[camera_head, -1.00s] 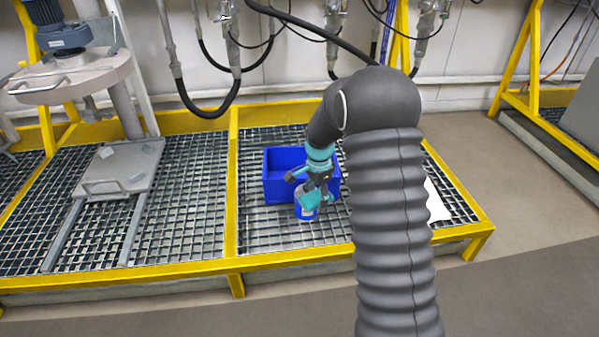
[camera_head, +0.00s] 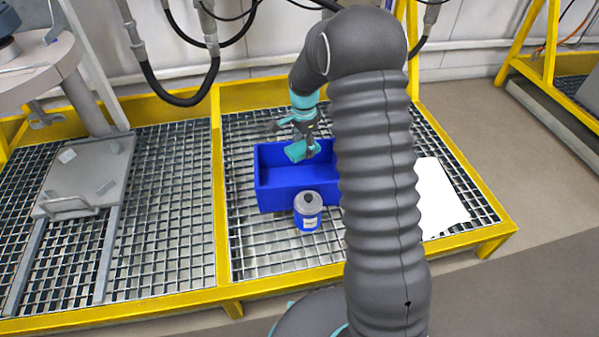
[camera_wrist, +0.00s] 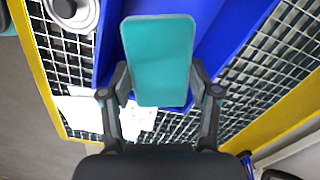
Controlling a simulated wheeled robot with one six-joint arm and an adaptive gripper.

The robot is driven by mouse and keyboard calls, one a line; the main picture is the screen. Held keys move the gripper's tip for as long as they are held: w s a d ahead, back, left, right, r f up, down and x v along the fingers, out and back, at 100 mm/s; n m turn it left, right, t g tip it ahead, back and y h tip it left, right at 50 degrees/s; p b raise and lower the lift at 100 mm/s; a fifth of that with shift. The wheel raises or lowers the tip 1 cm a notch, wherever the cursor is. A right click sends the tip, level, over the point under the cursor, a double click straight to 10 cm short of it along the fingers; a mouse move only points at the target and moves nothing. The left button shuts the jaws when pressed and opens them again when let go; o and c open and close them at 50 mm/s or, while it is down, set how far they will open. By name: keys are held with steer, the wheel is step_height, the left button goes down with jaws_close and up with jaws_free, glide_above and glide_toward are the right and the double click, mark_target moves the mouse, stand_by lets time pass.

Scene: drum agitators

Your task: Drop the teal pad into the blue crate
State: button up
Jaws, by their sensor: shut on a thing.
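The teal pad (camera_wrist: 159,62) is a flat rounded rectangle held between the two fingers of my gripper (camera_wrist: 160,90) in the wrist view. In the head view the pad (camera_head: 299,150) hangs from my gripper (camera_head: 306,134), over the opening of the blue crate (camera_head: 284,202). The crate is an open box standing on the grating. Its right end is hidden behind my arm in the head view. Its blue walls (camera_wrist: 228,40) show beneath and around the pad in the wrist view.
A blue and white bottle with a grey cap (camera_head: 308,212) stands just in front of the crate. A white sheet (camera_head: 440,198) lies on the grating at the right. A yellow frame (camera_head: 218,190) edges the grating. A grey hatch plate (camera_head: 88,175) lies at the left.

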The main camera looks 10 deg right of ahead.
steer(key=shift+s+a+f+b, duration=0.1)
steer(key=shift+f+b, duration=1.6)
steer(key=shift+f, duration=1.1)
steer(key=o, duration=1.2)
steer(key=shift+c, duration=0.2)
step_height(320, 180, up, 12)
steer(key=shift+r, duration=0.1)
